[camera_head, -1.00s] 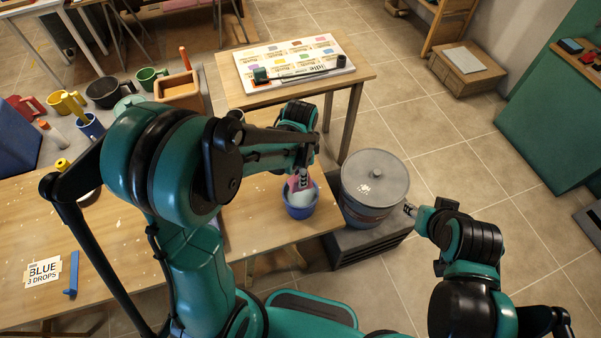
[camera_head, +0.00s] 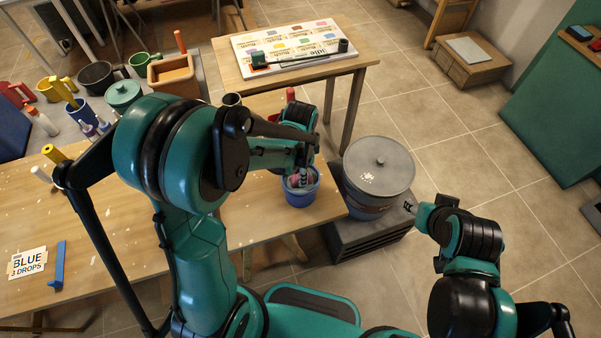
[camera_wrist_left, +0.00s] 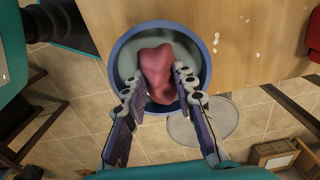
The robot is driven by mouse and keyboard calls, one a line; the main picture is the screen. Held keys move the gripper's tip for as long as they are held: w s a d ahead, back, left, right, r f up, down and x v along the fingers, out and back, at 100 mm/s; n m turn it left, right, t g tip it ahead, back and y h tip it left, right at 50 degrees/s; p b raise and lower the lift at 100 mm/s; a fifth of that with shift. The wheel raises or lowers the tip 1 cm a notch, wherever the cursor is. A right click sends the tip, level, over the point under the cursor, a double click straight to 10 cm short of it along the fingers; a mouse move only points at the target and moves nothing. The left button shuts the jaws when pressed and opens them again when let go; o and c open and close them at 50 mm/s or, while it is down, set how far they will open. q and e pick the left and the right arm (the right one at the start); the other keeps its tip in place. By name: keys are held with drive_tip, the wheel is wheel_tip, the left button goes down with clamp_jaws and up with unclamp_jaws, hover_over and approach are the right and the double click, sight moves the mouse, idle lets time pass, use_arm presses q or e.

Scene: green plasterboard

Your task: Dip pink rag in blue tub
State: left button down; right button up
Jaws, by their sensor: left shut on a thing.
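The blue tub (camera_head: 303,198) stands near the right edge of the wooden table. In the left wrist view its blue rim (camera_wrist_left: 207,72) surrounds a pale inside. My left gripper (camera_head: 301,178) points down into the tub's mouth. It is shut on the pink rag (camera_wrist_left: 158,65), with one finger on each side, and the rag is inside the rim. In the head view the rag is mostly hidden by the gripper and rim. Whether it touches the tub's bottom I cannot tell. My right gripper (camera_head: 409,207) is beside the grey lidded bucket, away from the tub; its jaw opening is unclear.
The grey lidded bucket (camera_head: 378,172) stands right of the table on a dark box. A small table with a colour chart (camera_head: 291,50) is behind. Mugs and pots crowd the far left. A "BLUE" card (camera_head: 28,263) and a blue bar (camera_head: 59,265) lie at left.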

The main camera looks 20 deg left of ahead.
use_arm(q)
drive_tip(key=shift+r+p, duration=1.75)
drive_tip(key=shift+r, duration=0.7)
drive_tip(key=shift+r+p, duration=1.85)
drive_tip(key=shift+r, duration=0.7)
